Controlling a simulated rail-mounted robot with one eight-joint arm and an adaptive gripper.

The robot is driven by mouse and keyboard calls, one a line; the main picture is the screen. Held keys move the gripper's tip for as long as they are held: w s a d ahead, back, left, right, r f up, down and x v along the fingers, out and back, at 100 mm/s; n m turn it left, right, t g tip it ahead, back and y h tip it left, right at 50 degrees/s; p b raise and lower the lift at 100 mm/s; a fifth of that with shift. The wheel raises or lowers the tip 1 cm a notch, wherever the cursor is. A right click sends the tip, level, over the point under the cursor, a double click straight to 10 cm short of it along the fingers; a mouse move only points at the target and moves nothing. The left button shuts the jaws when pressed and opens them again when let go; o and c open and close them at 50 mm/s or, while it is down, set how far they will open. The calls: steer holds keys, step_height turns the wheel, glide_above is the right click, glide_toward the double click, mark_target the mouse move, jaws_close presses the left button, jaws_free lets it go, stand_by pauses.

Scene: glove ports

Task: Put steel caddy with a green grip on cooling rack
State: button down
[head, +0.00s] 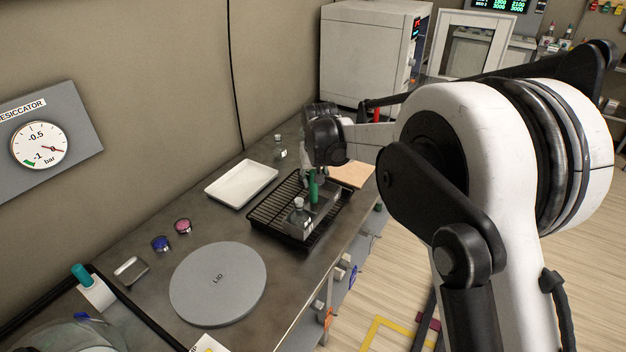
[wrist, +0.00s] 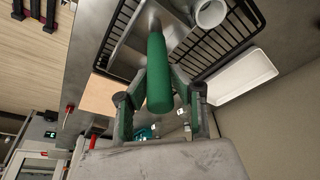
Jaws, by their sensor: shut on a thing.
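The steel caddy (head: 302,225) is at the cooling rack (head: 263,212), over its right part. Its upright green grip (head: 313,188) rises from it, and a small pale-capped bottle stands in it. My gripper (head: 309,174) comes from above and behind and is at the grip. In the wrist view my gripper (wrist: 160,80) has its fingers on both sides of the green grip (wrist: 157,60), shut on it. The rack's black wires (wrist: 237,38) show around the caddy (wrist: 135,42). I cannot tell whether the caddy's base touches the rack.
A white tray (head: 241,184) lies left of the rack. A grey round lid (head: 217,285), a blue dish (head: 161,243) and a pink dish (head: 183,226) are nearer. A tan board (head: 354,174) lies behind the rack, and a small bottle (head: 279,150) stands by the wall.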

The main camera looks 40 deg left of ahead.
steer(key=shift+f, duration=0.2)
steer(key=c, duration=1.5)
jaws_free()
steer(key=shift+f, duration=0.1)
steer(key=shift+c, duration=0.2)
steer(key=v, duration=1.2)
steer(key=shift+b, duration=0.3)
